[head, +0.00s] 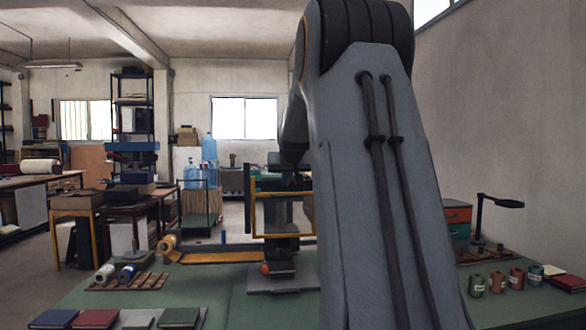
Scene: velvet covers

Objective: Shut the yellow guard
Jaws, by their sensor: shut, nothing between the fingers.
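The yellow guard (254,214) is a thin yellow frame around a see-through panel. It stands upright at the front of a dark machine (284,247) on the green bench, just left of my arm. Its right side is partly hidden by my arm, and I cannot tell how far open it is. My gripper's fingers cannot be made out.
The green bench (228,283) has free room around the base plate. A rack with spools (128,278) and several books (95,318) lie at left. Thread cones (497,282), a drawer unit (457,220) and a black lamp (500,203) stand at right.

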